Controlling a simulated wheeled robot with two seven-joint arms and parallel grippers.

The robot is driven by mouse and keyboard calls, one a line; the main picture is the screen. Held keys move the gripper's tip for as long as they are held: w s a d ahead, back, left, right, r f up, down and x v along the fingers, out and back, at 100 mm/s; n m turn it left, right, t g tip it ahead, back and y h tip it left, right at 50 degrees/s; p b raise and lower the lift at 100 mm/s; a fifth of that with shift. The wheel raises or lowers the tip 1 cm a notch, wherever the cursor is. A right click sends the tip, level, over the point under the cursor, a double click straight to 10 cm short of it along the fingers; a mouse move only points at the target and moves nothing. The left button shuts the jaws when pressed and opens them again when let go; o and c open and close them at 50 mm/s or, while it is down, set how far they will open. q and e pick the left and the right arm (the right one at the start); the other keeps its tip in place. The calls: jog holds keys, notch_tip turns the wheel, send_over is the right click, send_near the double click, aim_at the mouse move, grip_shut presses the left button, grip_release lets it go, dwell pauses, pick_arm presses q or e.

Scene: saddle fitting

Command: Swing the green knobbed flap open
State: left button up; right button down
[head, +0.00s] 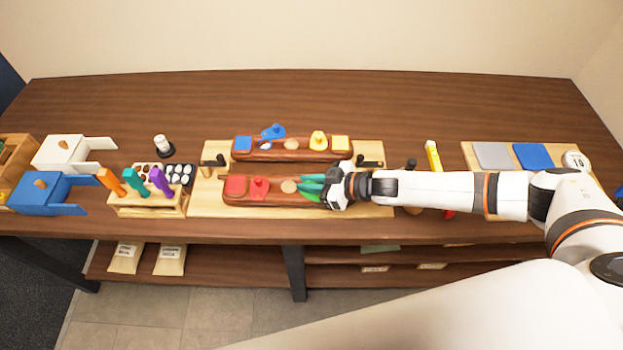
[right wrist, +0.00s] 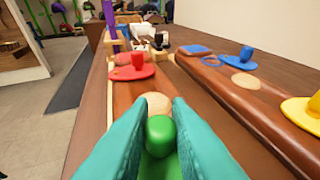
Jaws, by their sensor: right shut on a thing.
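The green flap (head: 310,197) is on the right part of the front wooden bar (head: 250,198). It is mostly hidden under my right gripper (head: 314,184) in the head view. In the right wrist view its rounded green knob (right wrist: 160,136) stands between the two teal fingers, and my right gripper is shut on it. A pale round spot (right wrist: 157,104) on the bar lies just beyond the knob and is uncovered; it also shows in the head view (head: 289,186). My left gripper is not in view.
The front bar also carries a red knobbed flap (head: 259,188). The rear bar (head: 290,156) has blue (head: 273,131) and yellow (head: 319,140) knobbed flaps. A rack (head: 150,205) with coloured handles stands left. Bare table lies behind the bars.

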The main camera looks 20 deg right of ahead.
aim_at(306, 202)
jog(key=n+g, duration=0.1)
jog(key=n+g+y, duration=0.1)
jog(key=n+g, duration=0.1)
jog(key=shift+s+a+y, duration=0.15)
jog(key=shift+a+y, duration=0.15)
jog(key=shift+a, duration=0.05)
jog(key=n+g, duration=0.1)
jog(key=n+g+b, duration=0.1)
jog(key=n+g, duration=0.1)
jog(key=shift+s+a+f+y, duration=0.15)
jog(key=shift+s+a+y, duration=0.1)
jog(key=shift+s+y, duration=0.15)
jog(key=n+g+b, duration=0.1)
jog(key=g, duration=0.1)
jog(key=s+n+g+b, duration=0.1)
jog(key=n+g+b, duration=0.1)
jog(key=shift+a+f, duration=0.1)
jog(key=shift+a, duration=0.05)
jog(key=shift+s+n+g+h+b, duration=0.2)
jog(key=shift+n+g+b, duration=0.3)
jog(key=shift+n+g, duration=0.15)
jog(key=shift+s+n+g+h+b, duration=0.2)
jog(key=shift+n+g+b, duration=0.25)
jog(key=shift+n+g, duration=0.2)
jog(key=c, duration=1.4)
grip_release()
jog(key=shift+a+r, duration=0.1)
jog(key=shift+r, duration=0.1)
